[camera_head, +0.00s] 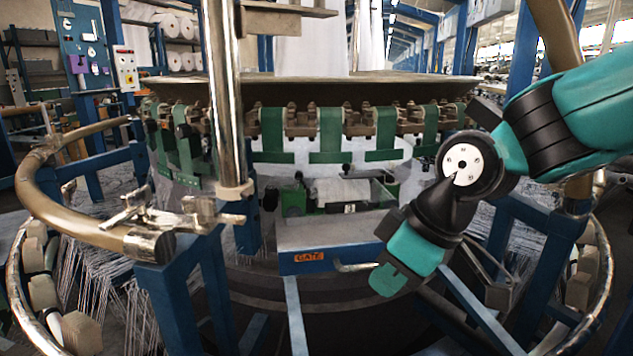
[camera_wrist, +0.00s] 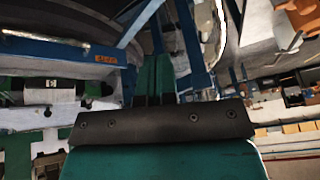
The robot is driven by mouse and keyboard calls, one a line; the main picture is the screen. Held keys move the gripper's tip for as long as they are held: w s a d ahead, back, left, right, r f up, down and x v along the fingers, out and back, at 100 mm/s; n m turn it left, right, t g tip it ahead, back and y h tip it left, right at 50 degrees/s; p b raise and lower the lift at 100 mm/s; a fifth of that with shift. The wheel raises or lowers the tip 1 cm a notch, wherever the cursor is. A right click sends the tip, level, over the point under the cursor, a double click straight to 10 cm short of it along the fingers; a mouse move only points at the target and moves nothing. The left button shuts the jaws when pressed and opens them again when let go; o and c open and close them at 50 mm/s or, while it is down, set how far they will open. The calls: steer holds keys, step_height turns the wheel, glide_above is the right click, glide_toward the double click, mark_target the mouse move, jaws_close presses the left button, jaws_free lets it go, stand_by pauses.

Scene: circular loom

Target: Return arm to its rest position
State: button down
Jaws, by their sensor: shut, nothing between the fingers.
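My gripper (camera_wrist: 155,75) shows in the wrist view as two green fingers lying together beyond a dark bolted plate. It is shut and holds nothing. In the head view my teal and black arm reaches in from the right, folded at a joint with a white disc. Its lower teal end hangs down and left, in front of the loom and just right of the blue box (camera_head: 320,262) with an orange GATE label.
The loom's round rim (camera_head: 310,92) with green straps stands behind the arm. A metal post (camera_head: 226,100) rises at left. A curved tan rail (camera_head: 75,228) bends around the left side. A bent handle (camera_head: 355,267) sticks out beside the blue box, close to my arm's lower end.

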steer(key=s+d+m+g, duration=0.2)
steer(key=s+d+m, duration=0.3)
steer(key=s, duration=0.9)
step_height(320, 180, up, 18)
steer(key=p, duration=1.7)
steer(key=shift+d+h, duration=0.3)
steer(key=shift+d, duration=0.1)
steer(key=shift+s, duration=0.1)
